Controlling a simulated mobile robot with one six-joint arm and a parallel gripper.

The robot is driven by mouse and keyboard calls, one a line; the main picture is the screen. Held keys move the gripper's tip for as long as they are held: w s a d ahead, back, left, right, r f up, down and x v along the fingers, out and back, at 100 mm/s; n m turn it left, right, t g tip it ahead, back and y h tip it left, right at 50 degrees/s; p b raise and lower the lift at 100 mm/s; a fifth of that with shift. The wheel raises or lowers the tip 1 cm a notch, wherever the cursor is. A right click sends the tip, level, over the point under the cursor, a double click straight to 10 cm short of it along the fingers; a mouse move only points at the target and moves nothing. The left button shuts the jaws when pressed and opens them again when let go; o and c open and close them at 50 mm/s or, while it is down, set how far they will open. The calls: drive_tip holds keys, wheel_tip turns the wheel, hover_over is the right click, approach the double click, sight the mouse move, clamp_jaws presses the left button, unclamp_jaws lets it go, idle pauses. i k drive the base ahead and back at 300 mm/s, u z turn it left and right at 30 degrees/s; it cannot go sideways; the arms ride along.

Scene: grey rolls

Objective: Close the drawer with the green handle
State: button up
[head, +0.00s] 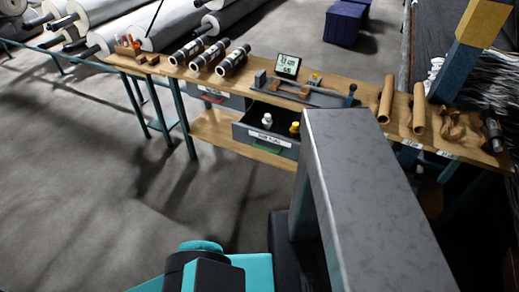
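The drawer with the green handle (266,149) is pulled out from under the workbench in the head view. Its dark grey front carries a white label (270,138). A white bottle (267,121) and a yellow bottle (294,129) stand inside it. My grey body part in the foreground hides some of the drawer's right side.
Another drawer, with a red handle (212,97), sits left of it under the workbench (340,105). Dark cylinders (233,60), a scale display (288,65) and brown tubes (386,99) are on top. The floor (90,190) at left is free.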

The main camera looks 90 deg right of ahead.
sight(250, 131)
drive_tip(key=u, duration=0.5)
drive_tip(key=k, duration=0.5)
drive_tip(key=u, duration=1.75)
drive_tip(key=k, duration=0.2)
drive_tip(key=z, duration=3.65)
